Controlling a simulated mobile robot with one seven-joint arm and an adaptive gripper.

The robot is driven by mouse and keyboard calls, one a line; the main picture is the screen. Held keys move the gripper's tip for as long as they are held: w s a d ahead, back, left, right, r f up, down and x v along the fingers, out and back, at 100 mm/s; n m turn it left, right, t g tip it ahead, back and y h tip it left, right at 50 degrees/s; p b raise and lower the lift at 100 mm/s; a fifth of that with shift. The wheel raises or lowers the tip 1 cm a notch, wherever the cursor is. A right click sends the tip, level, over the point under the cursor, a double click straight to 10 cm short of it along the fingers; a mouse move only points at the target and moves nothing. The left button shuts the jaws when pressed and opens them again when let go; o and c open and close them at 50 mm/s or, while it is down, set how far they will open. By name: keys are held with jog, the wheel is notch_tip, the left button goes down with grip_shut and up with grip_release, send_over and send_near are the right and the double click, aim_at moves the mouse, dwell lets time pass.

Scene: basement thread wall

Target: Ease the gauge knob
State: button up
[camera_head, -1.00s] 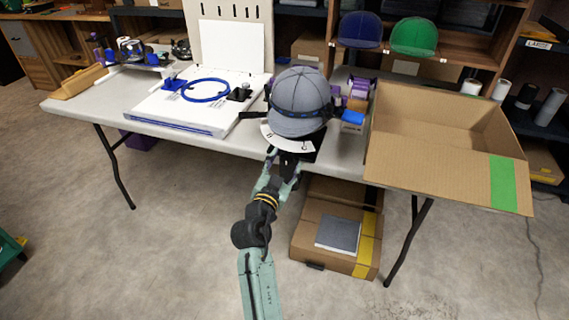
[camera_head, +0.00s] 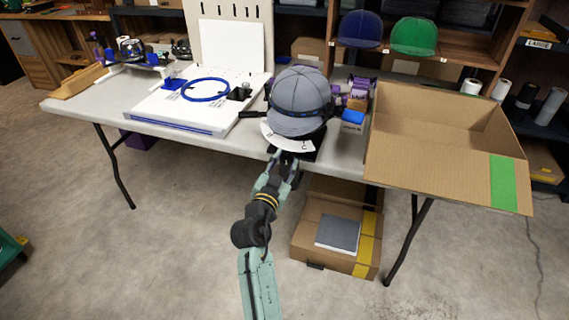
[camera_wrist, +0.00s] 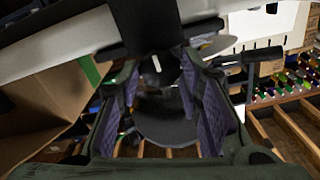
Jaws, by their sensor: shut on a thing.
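A grey cap (camera_head: 298,98) with a dark band sits on a stand at the table's front edge. A white lettered dial plate (camera_head: 287,143) shows below it, with a black block under the plate. My gripper (camera_head: 284,163) reaches the front of this block from below. In the wrist view, my gripper's purple-padded fingers (camera_wrist: 161,82) are shut on a dark part with a small white mark, which I take to be the gauge knob (camera_wrist: 157,63). The fingers and shadow hide most of the knob. The head view does not show it clearly.
An open cardboard box (camera_head: 440,165) stands right of the cap. A white board with a blue ring (camera_head: 206,89) lies to the left. Small boxes (camera_head: 356,104) crowd the cap's right side. Floor in front is clear.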

jog(key=n, duration=0.4)
jog(key=n+p, duration=0.1)
jog(key=n, duration=0.3)
jog(key=shift+n, duration=0.4)
jog(key=n+p, duration=0.2)
jog(key=n, duration=0.2)
jog(key=shift+a, duration=0.1)
jog(key=shift+n+p, duration=0.75)
jog(key=shift+n, duration=1.15)
jog(key=o, duration=1.2)
jog(key=shift+c, duration=0.2)
